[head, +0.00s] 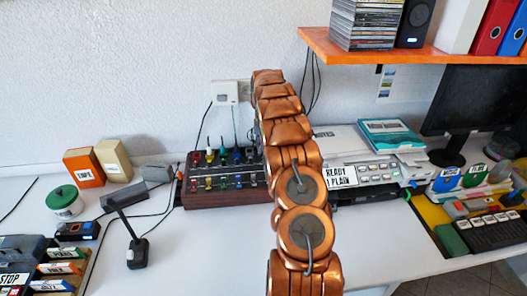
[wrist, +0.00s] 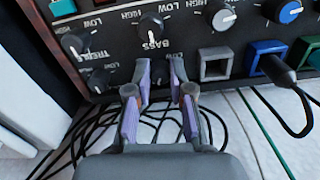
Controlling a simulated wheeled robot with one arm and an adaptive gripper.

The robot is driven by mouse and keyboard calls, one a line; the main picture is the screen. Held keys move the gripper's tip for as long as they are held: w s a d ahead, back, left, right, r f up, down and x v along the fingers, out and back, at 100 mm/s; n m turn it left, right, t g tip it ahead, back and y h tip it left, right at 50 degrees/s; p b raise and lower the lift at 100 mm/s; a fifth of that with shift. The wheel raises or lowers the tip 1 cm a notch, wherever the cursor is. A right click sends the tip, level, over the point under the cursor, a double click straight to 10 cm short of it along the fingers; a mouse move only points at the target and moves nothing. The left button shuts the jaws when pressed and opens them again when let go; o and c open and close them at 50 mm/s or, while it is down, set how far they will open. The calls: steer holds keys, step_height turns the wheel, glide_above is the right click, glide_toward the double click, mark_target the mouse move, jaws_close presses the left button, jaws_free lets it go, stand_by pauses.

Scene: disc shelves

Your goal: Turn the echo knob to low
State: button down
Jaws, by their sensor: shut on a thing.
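The dark control panel (wrist: 120,50) with several knobs fills the upper part of the wrist view. My gripper (wrist: 160,72) is at its lower edge, its two fingers shut around a dark knob below the BASS label. That knob is mostly hidden between the fingers, and I cannot read an ECHO label or its pointer. A BASS knob (wrist: 152,26) is just above, and a treble knob (wrist: 75,43) is to the left. In the head view, a dark box with coloured knobs (head: 222,198) stands against the wall, partly behind my arm; my gripper is hidden there.
Loose black cables (wrist: 80,130) lie below the panel. A printer (head: 365,160) stands right of my arm, and a desk microphone (head: 137,250) stands left.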

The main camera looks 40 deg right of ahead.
steer(key=n+b, duration=0.2)
steer(key=n, duration=0.1)
steer(key=shift+f+n, duration=0.2)
steer(key=shift+n, duration=0.1)
steer(key=n+b, duration=0.2)
steer(key=n, duration=0.2)
steer(key=shift+r, duration=0.2)
steer(key=shift+n, duration=0.3)
steer(key=c, duration=1.3)
jaws_free()
